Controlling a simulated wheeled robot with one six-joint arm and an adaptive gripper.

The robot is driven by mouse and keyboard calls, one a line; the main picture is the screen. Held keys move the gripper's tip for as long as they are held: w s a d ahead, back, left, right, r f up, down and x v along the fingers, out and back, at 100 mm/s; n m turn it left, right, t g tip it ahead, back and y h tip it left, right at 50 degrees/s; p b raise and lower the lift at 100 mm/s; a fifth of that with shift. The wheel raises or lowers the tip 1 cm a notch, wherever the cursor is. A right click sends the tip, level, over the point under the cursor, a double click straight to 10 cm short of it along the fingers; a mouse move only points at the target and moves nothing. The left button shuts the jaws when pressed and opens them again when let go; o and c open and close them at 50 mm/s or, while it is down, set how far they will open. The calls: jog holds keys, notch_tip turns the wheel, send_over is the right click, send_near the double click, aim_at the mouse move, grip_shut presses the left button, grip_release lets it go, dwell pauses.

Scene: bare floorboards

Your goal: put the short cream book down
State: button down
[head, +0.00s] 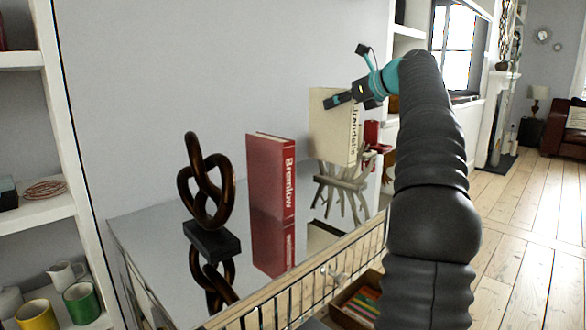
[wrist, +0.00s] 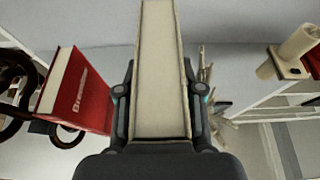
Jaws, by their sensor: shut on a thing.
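The short cream book (head: 332,128) is upright in my gripper (head: 342,100), with dark lettering on its spine. It hangs above the glossy, mirror-like tabletop (head: 170,235), and a pale reflection shows below with a gap between. In the wrist view the cream book (wrist: 161,60) fills the space between the two fingers, which press on its sides. The far face of the book and its lower edge are partly hidden there.
A red book (head: 270,178) stands upright left of the cream book. Further left is a dark knot sculpture (head: 207,185) on a black base. A twig-like wooden piece (head: 343,190) stands just below and right of the cream book. Bare tabletop shows between them.

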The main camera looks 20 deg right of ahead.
jog(key=a+f+b, duration=0.5)
jog(key=a+f, duration=0.5)
jog(key=shift+w+a+b, duration=0.15)
jog(key=shift+w+b, duration=0.15)
jog(key=shift+w, duration=0.1)
jog(key=shift+f, duration=0.2)
jog(key=c, duration=0.7)
grip_release()
jog(key=shift+f, duration=0.1)
jog(key=v, duration=1.2)
jog(key=shift+r+p, duration=0.2)
jog(key=shift+p, duration=0.2)
